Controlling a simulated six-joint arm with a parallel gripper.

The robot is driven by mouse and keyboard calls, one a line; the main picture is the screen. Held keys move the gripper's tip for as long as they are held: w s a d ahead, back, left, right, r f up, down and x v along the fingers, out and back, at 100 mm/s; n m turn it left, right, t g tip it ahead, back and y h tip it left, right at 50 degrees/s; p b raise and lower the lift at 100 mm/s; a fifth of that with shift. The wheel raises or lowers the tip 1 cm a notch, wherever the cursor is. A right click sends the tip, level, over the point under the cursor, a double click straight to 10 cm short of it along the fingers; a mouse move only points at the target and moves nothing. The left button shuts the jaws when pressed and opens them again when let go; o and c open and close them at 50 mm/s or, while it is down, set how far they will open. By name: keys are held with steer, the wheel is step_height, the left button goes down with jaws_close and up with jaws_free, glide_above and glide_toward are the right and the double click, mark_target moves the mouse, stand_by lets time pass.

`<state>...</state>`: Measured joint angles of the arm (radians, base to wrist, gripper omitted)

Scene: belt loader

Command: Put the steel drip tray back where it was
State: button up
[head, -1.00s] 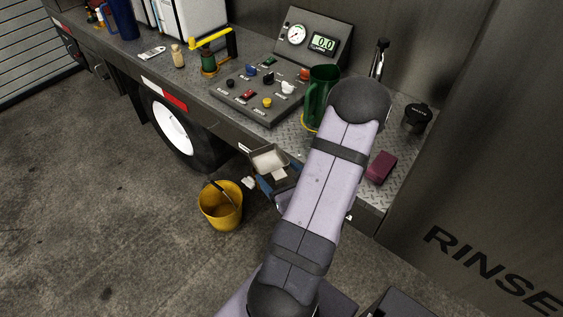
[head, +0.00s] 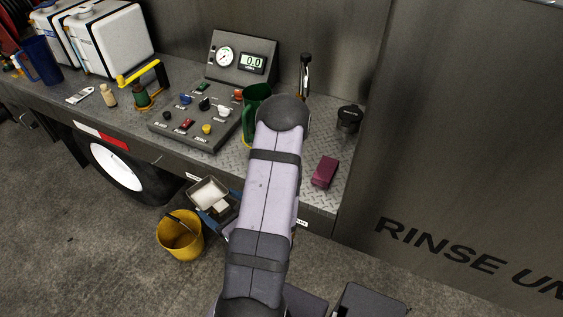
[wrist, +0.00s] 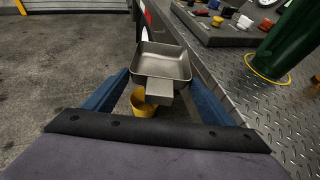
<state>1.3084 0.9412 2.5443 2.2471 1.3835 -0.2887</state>
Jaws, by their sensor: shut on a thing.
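The steel drip tray (wrist: 162,64) is a shallow, empty square pan with a block-like tab on its near side. My gripper (wrist: 158,92) has its blue fingers on either side of that tab and is shut on it. In the head view the tray (head: 208,191) hangs level or nearly so, just off the front edge of the bench, above the yellow bucket. My gripper there is mostly hidden behind my arm. I cannot tell from these views which spot the tray came from.
The yellow bucket (head: 180,236) stands on the floor below. On the steel bench (head: 290,200) are a green jug (head: 257,101) inside a yellow ring, a control panel (head: 196,122), a maroon block (head: 325,172) and a dark-lidded jar (head: 348,120). Bare bench plate lies around the maroon block.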

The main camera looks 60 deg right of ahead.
steer(key=a+r+n+g+y+b, duration=0.1)
steer(key=a+n+g+y+b, duration=0.15)
steer(key=a+n+y, duration=1.35)
steer(key=s+f+n+g+y, duration=0.1)
steer(key=s+f+n+g, duration=0.2)
steer(key=s+n+g, duration=0.35)
steer(key=s+f+n+g, duration=0.3)
steer(key=s+g, duration=0.5)
steer(key=s, duration=0.1)
steer(key=s+d+r+n+g+h, duration=0.25)
steer(key=d+n+g+h, duration=0.3)
steer(key=d, duration=0.35)
steer(key=s+d+r+n+g+h, duration=0.1)
steer(key=d+r+n+g+h, duration=0.3)
steer(key=d+n, duration=0.45)
steer(key=w+d+r+n+t+h+b, duration=0.1)
steer(key=w+d+r+n+t+h, duration=0.3)
steer(key=d, duration=0.5)
steer(key=w+d+r+n+t+h+b, duration=0.1)
steer(key=w+d+n+t+h, duration=0.15)
steer(key=d+n+h, duration=0.45)
steer(key=w+d+r+n+t+h+b, duration=0.1)
steer(key=w+d+r+n+t+h, duration=0.25)
steer(key=d, duration=0.65)
steer(key=shift+m+g+h, duration=0.3)
steer(key=shift+g+h, duration=0.3)
steer(key=shift+g, duration=0.25)
steer(key=shift+a+f+p, duration=0.15)
steer(key=shift+f+p, duration=1.35)
steer(key=shift+f, duration=3.8)
